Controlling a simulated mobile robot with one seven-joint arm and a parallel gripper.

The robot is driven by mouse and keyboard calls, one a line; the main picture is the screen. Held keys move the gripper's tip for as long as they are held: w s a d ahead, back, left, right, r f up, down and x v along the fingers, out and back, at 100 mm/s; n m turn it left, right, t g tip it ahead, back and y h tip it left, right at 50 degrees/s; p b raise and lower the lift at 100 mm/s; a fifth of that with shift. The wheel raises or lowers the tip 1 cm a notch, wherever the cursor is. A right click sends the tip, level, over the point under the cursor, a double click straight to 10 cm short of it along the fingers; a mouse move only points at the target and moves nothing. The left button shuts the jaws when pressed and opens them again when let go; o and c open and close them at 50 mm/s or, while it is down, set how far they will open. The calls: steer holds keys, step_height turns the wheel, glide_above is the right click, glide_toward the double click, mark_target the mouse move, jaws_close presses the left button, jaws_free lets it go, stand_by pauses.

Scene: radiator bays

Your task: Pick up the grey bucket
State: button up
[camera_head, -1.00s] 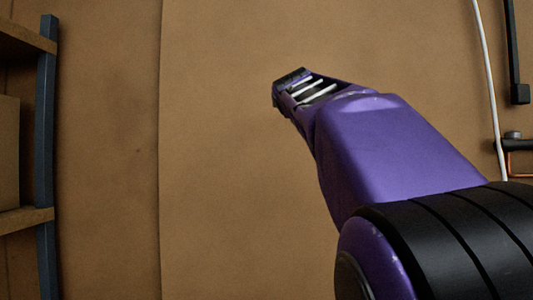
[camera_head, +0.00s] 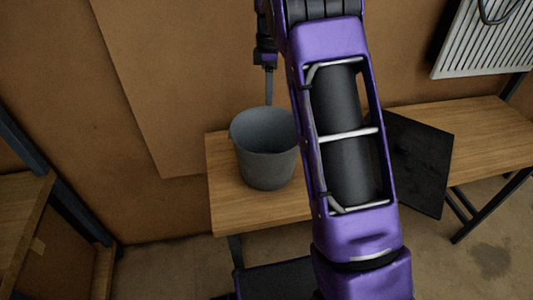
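The grey bucket (camera_head: 268,165) stands upright and open-topped on a wooden bench (camera_head: 232,205), near the bench's left end. Its right edge meets my purple arm in the picture. My gripper (camera_head: 269,90) points down just above the bucket's far rim. Only one thin grey finger shows clearly, seen edge-on, and its tip ends at the far rim. I cannot tell whether the tip touches the rim, or lies inside or behind it. The spacing of the fingers is hidden.
A dark flat panel (camera_head: 418,165) leans by the bench to the right of my arm. Another wooden bench (camera_head: 490,140) stands at the right, below a white radiator (camera_head: 490,45) on the wall. A shelf (camera_head: 25,215) with dark posts stands at the left.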

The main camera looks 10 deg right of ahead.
mark_target(266, 127)
steer(key=f, duration=0.7)
steer(key=shift+s+a+f+b, duration=0.1)
steer(key=shift+s+b, duration=0.2)
steer(key=shift+a+f, duration=0.2)
steer(key=shift+f, duration=1.2)
steer(key=shift+a+f, duration=0.2)
steer(key=shift+f, duration=1.15)
jaws_close()
steer(key=shift+r, duration=0.1)
